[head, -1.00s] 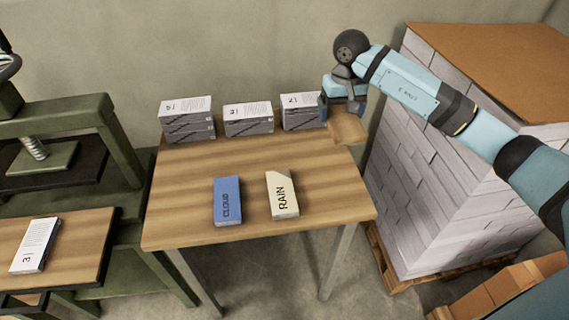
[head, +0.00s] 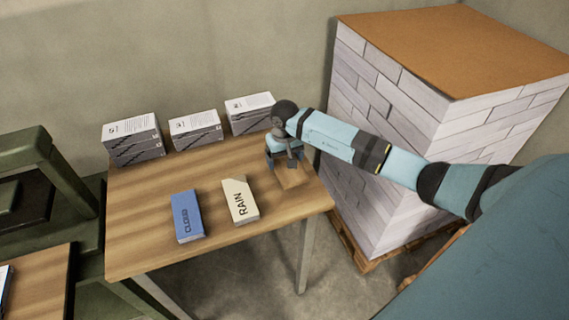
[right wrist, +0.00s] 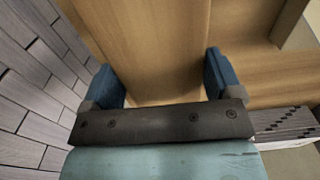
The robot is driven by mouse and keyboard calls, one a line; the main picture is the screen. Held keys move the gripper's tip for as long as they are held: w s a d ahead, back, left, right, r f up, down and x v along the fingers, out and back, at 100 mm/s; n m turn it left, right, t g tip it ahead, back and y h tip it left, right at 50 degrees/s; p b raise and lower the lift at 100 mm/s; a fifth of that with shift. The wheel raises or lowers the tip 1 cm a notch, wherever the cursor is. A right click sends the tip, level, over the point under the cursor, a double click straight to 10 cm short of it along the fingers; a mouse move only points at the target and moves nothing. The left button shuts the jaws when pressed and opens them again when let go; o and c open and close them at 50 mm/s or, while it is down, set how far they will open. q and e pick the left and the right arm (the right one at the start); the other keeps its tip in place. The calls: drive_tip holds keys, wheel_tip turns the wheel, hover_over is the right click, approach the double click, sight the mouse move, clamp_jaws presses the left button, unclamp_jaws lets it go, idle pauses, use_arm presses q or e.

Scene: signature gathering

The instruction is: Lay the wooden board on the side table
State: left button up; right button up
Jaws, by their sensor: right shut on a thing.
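The side table (head: 165,235) has a striped wooden top and stands left of centre in the head view. My right gripper (head: 284,162) is over its right part, shut on the wooden board (head: 293,179). The board is a small, plain light-brown piece; in the right wrist view the board (right wrist: 155,50) runs away from me between the two blue fingers. It is at the table's right side; I cannot tell whether it touches the top. The gripper hides part of the board in the head view. My left gripper is out of view.
A blue block (head: 187,216) and a cream RAIN block (head: 240,201) lie left of the board. Several paper stacks, one of them (head: 195,129) in the middle, line the back edge. A tall brick-patterned stack (head: 400,110) on a pallet stands right. A green press (head: 75,185) stands left.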

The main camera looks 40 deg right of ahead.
sight(285, 159)
drive_tip(key=shift+f, duration=1.4)
drive_tip(key=shift+f, duration=0.15)
drive_tip(key=o, duration=0.8)
